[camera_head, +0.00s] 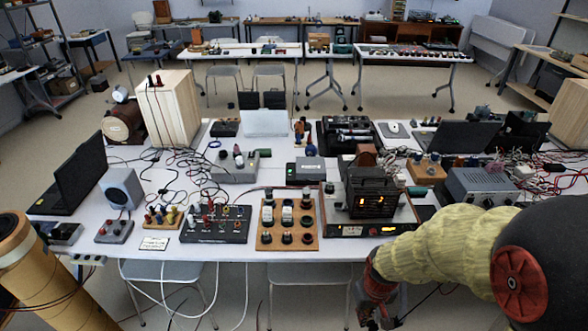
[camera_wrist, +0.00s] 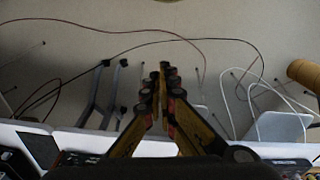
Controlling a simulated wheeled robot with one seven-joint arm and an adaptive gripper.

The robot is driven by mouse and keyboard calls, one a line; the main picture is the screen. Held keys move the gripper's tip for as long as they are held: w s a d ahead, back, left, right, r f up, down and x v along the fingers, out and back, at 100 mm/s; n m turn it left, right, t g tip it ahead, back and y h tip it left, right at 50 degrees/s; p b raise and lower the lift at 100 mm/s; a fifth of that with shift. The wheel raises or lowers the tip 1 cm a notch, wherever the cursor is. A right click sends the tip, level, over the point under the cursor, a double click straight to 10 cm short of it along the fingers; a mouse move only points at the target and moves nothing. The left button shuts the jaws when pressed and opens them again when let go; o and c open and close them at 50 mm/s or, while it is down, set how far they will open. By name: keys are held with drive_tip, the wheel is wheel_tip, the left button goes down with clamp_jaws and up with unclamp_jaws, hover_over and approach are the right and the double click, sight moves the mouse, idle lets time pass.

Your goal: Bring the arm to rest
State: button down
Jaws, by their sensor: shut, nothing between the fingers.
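My gripper (camera_head: 377,318) hangs at the lower right of the head view, in front of the table's near edge and low in the picture. My arm, in a yellow sleeve, reaches to it from the right. In the wrist view my gripper (camera_wrist: 163,68) has its two fingers together with nothing between them. Behind the fingertips only floor shows, so it touches nothing that I can see. The fingertips are hard to make out in the head view.
A white table (camera_head: 215,249) crowded with instruments, cables and laptops stands before me. Chairs (camera_head: 170,272) are tucked under its near side. Loose cables (camera_wrist: 125,37) run over the floor. A large tan cylinder (camera_head: 45,270) leans at the left. Free floor shows between the chairs.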

drive_tip(key=s+r+m+t, duration=0.1)
drive_tip(key=s+r, duration=0.4)
drive_tip(key=r, duration=0.8)
drive_tip(key=s+r+t, duration=0.4)
drive_tip(key=r, duration=1)
drive_tip(key=shift+s+r+m, duration=0.15)
drive_tip(key=shift+s+m, duration=0.25)
